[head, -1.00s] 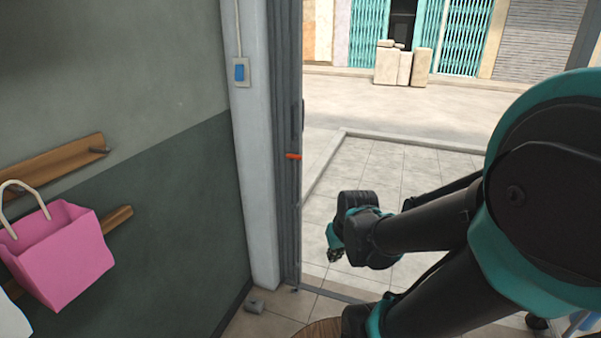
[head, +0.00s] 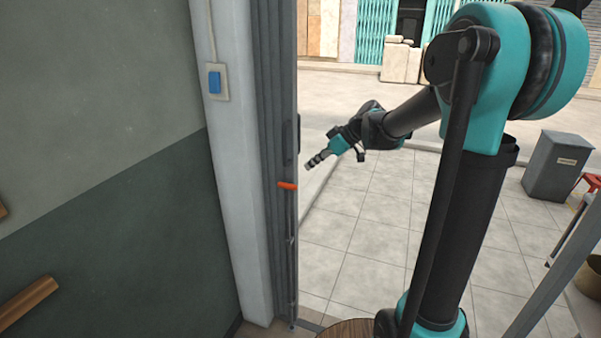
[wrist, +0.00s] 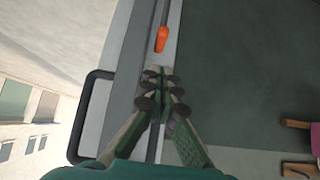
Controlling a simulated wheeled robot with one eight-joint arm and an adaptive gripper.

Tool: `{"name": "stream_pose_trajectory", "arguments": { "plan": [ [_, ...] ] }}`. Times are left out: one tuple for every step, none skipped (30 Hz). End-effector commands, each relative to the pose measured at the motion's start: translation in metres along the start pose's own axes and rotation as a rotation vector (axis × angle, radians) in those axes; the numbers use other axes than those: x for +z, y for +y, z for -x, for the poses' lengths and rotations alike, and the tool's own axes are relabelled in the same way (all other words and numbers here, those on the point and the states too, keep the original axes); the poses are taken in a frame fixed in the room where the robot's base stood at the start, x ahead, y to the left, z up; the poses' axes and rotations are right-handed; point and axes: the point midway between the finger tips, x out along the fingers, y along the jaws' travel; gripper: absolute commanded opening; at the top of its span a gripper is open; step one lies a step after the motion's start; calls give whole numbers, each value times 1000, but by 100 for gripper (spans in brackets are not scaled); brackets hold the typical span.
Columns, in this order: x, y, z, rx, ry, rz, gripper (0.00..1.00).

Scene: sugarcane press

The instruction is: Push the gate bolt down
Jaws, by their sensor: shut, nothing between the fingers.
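The gate bolt shows as an orange handle (head: 287,186) on the edge of the grey folded gate (head: 272,110), with a thin rod running down below it. In the wrist view the orange handle (wrist: 162,40) lies just beyond my fingertips, on the grey gate strip. My gripper (head: 310,163) is shut and empty, pointing left toward the gate, a little above and to the right of the handle in the head view. In the wrist view the fingertips (wrist: 157,76) are together and apart from the handle. Whether they touch the gate I cannot tell.
A dark pull handle (head: 298,135) stands on the gate above the bolt; it also shows in the wrist view (wrist: 88,115). A light pillar with a blue switch (head: 214,82) is left of the gate. A grey bin (head: 557,165) stands right. The tiled floor between is open.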

Motion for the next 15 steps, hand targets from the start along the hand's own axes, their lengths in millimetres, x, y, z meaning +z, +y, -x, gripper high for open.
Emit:
{"name": "stream_pose_trajectory", "arguments": {
  "plan": [
    [-1, 0, 0, -1, 1, 3, 0],
    [-1, 0, 0, -1, 1, 4, 0],
    [-1, 0, 0, -1, 1, 3, 0],
    [0, 0, 0, -1, 1, 3, 0],
    [0, 0, 0, -1, 1, 3, 0],
    [0, 0, 0, 0, 1, 2, 0],
    [0, 0, 0, 0, 1, 2, 0],
    [0, 0, 0, 0, 1, 2, 0],
    [0, 0, -1, 0, 0, 2, 0],
    [0, 0, -2, 0, 0, 2, 0],
    [0, 0, -3, -1, 0, 2, 0],
    [0, 0, -6, -1, 0, 2, 0],
    [0, 0, -8, -1, 0, 2, 0],
    [0, 0, -12, -2, 0, 2, 0],
    [0, 0, -17, -1, 0, 2, 0]
  ]
}}
